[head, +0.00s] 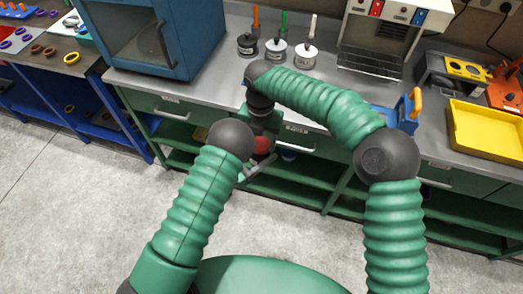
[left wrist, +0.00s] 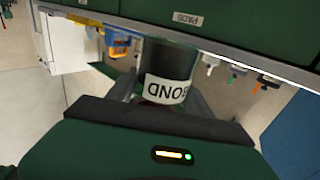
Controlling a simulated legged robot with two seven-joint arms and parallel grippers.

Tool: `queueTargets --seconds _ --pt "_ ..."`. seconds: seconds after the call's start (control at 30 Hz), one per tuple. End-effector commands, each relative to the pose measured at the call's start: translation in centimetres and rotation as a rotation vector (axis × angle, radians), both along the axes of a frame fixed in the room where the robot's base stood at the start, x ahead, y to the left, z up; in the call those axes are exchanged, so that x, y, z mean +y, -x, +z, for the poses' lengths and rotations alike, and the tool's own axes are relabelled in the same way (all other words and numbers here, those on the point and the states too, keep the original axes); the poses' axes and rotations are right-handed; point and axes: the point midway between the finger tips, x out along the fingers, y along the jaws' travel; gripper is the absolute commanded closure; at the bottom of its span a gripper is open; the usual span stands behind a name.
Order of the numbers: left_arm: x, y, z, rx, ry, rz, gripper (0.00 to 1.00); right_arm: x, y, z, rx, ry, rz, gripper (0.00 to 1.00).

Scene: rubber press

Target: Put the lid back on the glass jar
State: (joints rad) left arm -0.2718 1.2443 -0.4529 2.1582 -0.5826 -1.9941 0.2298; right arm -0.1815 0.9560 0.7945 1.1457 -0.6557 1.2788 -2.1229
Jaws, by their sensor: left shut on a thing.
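In the left wrist view my left gripper (left wrist: 165,97) is shut around a dark cylindrical jar (left wrist: 168,65) with a white label reading BOND. It appears upside down in this view. In the head view the left hand is mostly hidden behind its own dark elbow joint, and I cannot make out the jar there. My right arm reaches over from the right and bends down; its gripper (head: 263,128) is close to the left hand, over the bench's front edge. Its fingers cannot be made out. A red part (head: 262,145) shows just below it; I cannot tell whether it is a lid.
A blue cabinet (head: 155,38) stands left, a machine (head: 385,35) and a yellow tray (head: 487,133) right. A blue holder (head: 400,112) sits near the edge. Drawers and shelves lie below.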

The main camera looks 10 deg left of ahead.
Motion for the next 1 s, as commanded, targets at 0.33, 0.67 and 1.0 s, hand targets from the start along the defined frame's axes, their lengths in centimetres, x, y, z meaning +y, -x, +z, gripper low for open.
queueTargets --seconds 0.33,0.67,1.0 --pt "0.03 -0.04 0.07 -0.002 0.001 0.001 1.00 -0.04 0.00 0.02 0.001 0.001 0.000 0.90" --pt "0.08 -0.05 0.07 -0.002 0.001 0.002 1.00 -0.01 0.11 0.05 -0.001 0.003 -0.326 0.98" --pt "0.06 -0.08 0.07 -0.003 0.000 0.002 1.00 0.20 0.29 -0.08 -0.004 0.001 -1.545 0.98"
